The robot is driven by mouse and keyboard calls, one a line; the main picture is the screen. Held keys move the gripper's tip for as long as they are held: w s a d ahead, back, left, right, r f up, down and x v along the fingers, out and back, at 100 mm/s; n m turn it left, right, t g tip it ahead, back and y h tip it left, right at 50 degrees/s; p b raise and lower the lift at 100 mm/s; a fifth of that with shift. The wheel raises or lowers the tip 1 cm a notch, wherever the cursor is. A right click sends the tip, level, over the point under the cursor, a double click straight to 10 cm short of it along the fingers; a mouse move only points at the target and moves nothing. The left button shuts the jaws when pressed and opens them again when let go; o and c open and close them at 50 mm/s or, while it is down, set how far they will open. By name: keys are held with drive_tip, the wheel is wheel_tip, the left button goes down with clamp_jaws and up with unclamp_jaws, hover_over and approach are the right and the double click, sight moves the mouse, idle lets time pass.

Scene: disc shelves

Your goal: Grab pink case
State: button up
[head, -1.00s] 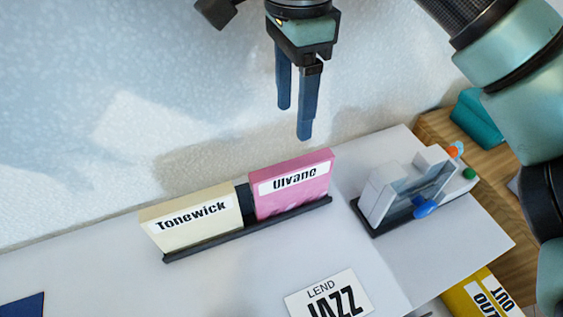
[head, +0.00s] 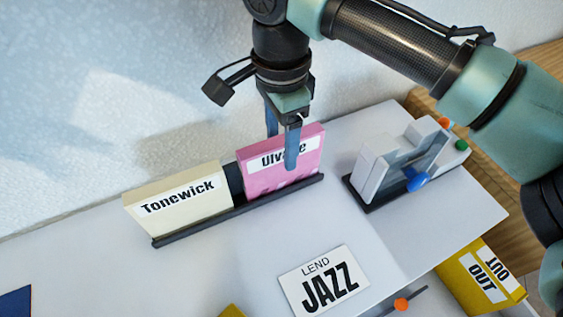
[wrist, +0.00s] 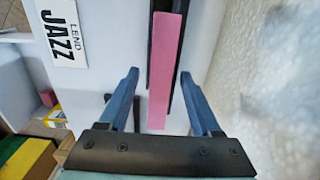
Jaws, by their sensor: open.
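The pink case (head: 285,180), labelled Ulvane, stands upright in a dark rack (head: 240,209) on the white shelf. My gripper (head: 281,150) is open and comes down from above over the pink case. In the head view one blue finger is in front of the case and covers part of its label; the other is behind its top edge. In the wrist view the top edge of the pink case (wrist: 165,70) runs between the two spread fingers of my gripper (wrist: 160,85), with a gap on both sides. The fingers do not appear to touch it.
A cream case (head: 180,207), labelled Tonewick, stands left of the pink one in the same rack. A white and grey device (head: 400,165) stands to the right. A LEND JAZZ sign (head: 323,281) is in front. The wall (head: 100,130) is close behind.

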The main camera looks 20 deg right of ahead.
drive_tip(key=shift+f, duration=0.2)
clamp_jaws()
idle(1.3)
